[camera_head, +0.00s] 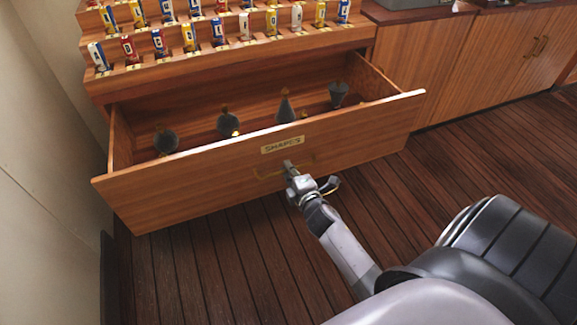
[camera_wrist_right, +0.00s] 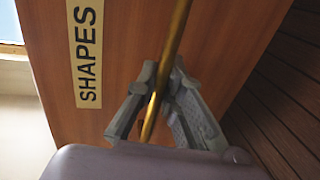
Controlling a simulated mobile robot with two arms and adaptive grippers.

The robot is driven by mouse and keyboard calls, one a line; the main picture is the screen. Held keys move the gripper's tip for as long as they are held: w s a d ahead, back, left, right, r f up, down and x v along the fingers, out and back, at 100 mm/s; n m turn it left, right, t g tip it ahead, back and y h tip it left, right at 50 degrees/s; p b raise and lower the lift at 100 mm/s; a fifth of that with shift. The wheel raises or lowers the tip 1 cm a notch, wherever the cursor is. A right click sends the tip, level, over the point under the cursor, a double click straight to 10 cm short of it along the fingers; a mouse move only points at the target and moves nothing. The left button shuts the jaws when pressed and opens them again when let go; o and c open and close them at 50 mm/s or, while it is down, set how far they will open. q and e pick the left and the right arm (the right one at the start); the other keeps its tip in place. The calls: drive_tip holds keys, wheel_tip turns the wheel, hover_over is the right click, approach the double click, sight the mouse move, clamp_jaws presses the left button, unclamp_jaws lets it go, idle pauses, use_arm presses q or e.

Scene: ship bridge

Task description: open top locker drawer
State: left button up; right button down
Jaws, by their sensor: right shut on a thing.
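The wooden locker drawer (camera_head: 200,180) with a "SHAPES" label (camera_head: 282,145) stands pulled out, showing its inside. Several dark grey shapes lie in it, among them a round one (camera_head: 165,140) and a cone (camera_head: 286,108). My right gripper (camera_head: 290,172) is at the drawer's front, below the label. In the right wrist view its fingers (camera_wrist_right: 165,100) are closed around the brass handle (camera_wrist_right: 178,40), and the label (camera_wrist_right: 86,50) shows beside it. The left gripper is not in view.
Above the drawer, stepped wooden racks (camera_head: 230,55) hold several small coloured flag blocks. Wooden cabinets (camera_head: 440,70) stand to the right. A pale wall (camera_head: 45,170) runs close along the left. Dark plank floor (camera_head: 220,270) is clear in front of the drawer.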

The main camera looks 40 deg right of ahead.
drive_tip(key=shift+s, duration=0.25)
drive_tip(key=c, duration=1.7)
unclamp_jaws()
drive_tip(key=shift+s+a, duration=0.1)
drive_tip(key=v, duration=1.1)
drive_tip(key=shift+s, duration=0.35)
drive_tip(key=shift+a, duration=0.1)
